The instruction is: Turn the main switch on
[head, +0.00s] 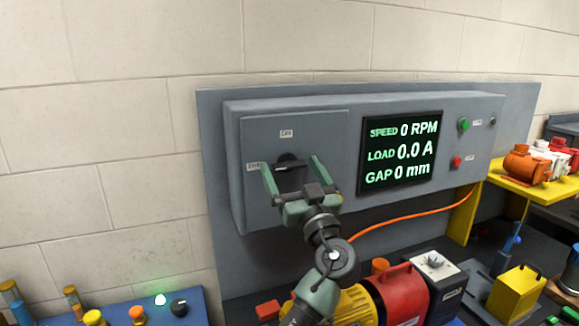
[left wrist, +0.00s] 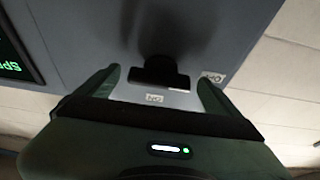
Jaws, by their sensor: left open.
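The main switch is a black knob with a dark handle (head: 289,158) on the left door of the grey control box (head: 235,200). An ON label (head: 286,133) is above it and an OFF label (head: 253,167) is to its left. My left gripper (head: 291,166) is open, with its green fingertips on either side of the handle. In the left wrist view the black handle (left wrist: 158,78) sits between the spread fingers (left wrist: 159,84). I cannot tell whether either finger touches it. My right gripper is not in view.
The display (head: 400,152) reads 0 RPM, 0.0 A and 0 mm. A green button (head: 463,125) and red button (head: 457,161) are to its right. An orange cable (head: 410,214) hangs under the box.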

